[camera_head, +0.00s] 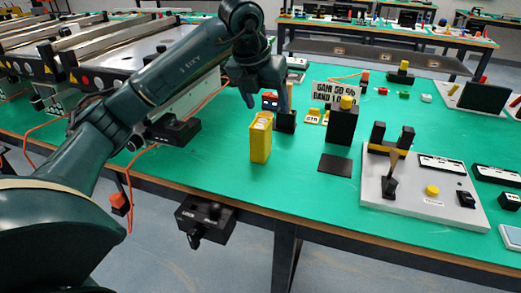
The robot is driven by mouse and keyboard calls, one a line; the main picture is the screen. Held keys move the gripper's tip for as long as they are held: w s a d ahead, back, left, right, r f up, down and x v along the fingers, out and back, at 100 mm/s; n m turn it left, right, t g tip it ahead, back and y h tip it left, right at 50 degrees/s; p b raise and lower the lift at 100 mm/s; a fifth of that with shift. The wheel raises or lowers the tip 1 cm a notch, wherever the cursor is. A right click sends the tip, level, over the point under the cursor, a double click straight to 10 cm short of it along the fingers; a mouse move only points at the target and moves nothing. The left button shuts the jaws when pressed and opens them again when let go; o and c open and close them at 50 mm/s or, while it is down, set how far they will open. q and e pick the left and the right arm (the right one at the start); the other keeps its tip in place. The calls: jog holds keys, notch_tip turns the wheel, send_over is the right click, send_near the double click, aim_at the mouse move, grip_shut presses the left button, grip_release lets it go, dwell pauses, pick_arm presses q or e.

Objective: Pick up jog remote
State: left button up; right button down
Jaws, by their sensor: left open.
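A yellow upright box (260,143) stands on the green table top near its front edge. It has a pale top face and looks like a hand-held remote, but I cannot read a label that confirms it is the jog remote. My left gripper (268,106) is open and points down just above and slightly behind the yellow box. Its fingers appear empty, and I cannot tell whether they touch the box. My right gripper is not in view.
A black post with a yellow button (343,121) stands to the right, near a grey control panel (415,190) with a lever. A black box (173,130) is at the left. Another black box (205,215) hangs at the table's front edge. Green table (230,182) before the yellow box is clear.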

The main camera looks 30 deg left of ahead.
pick_arm(q)
jog(key=a+r+n+y, duration=0.1)
jog(key=a, duration=0.2)
send_over(261, 124)
jog(key=s, duration=0.2)
notch_tip(261, 124, down, 5)
jog(key=shift+s+d+f+b, duration=0.1)
jog(key=shift+b, duration=0.2)
jog(key=shift+x, duration=3.3)
jog(key=shift+c, duration=0.5)
grip_shut()
